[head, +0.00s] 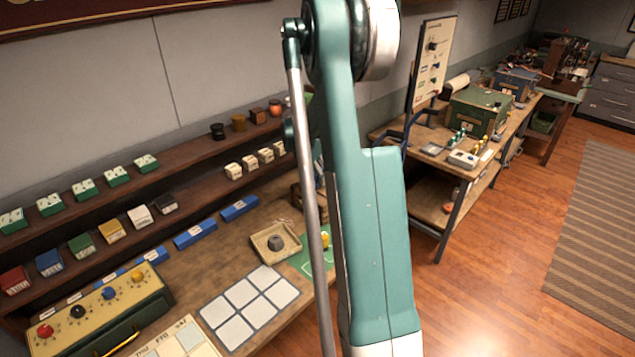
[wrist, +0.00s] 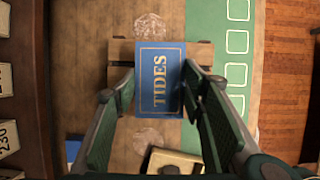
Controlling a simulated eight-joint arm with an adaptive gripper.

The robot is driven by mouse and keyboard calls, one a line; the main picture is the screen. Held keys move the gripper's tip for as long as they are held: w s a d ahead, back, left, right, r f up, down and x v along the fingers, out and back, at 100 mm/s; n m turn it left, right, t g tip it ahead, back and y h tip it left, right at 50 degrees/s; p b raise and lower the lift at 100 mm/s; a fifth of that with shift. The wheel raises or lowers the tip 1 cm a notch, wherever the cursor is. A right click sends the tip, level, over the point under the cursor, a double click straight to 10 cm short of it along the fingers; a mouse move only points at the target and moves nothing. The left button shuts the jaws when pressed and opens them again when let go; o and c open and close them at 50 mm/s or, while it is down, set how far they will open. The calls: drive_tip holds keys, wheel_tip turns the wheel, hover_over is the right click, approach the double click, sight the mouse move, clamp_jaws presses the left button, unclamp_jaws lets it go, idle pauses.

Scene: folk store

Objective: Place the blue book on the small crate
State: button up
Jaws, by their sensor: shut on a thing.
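The blue book (wrist: 160,80), with TIDES in gold on its cover, is between the fingers of my gripper (wrist: 158,85) in the wrist view. My gripper is shut on it, one finger at each side edge. The small wooden crate (wrist: 118,76) lies under the book in this view, its slats showing at the left and right. I cannot tell whether the book touches the crate. In the head view only part of the crate (head: 309,203) shows beside my arm. The book and my gripper are hidden there behind my arm.
A green mat (wrist: 232,88) lies to the right of the crate. A shelf (head: 110,235) with small coloured boxes runs along the wall. A white-squared sheet (head: 238,318) lies on the table.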

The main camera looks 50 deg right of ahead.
sight(316, 176)
drive_tip(key=shift+f, duration=1.8)
drive_tip(key=shift+f, duration=0.25)
drive_tip(key=o, duration=1)
drive_tip(key=shift+c, duration=0.2)
drive_tip(key=shift+r, duration=0.1)
drive_tip(key=shift+r, duration=0.35)
drive_tip(key=v, duration=1.1)
drive_tip(key=shift+a+r, duration=0.15)
drive_tip(key=shift+r, duration=0.15)
drive_tip(key=shift+a, duration=0.1)
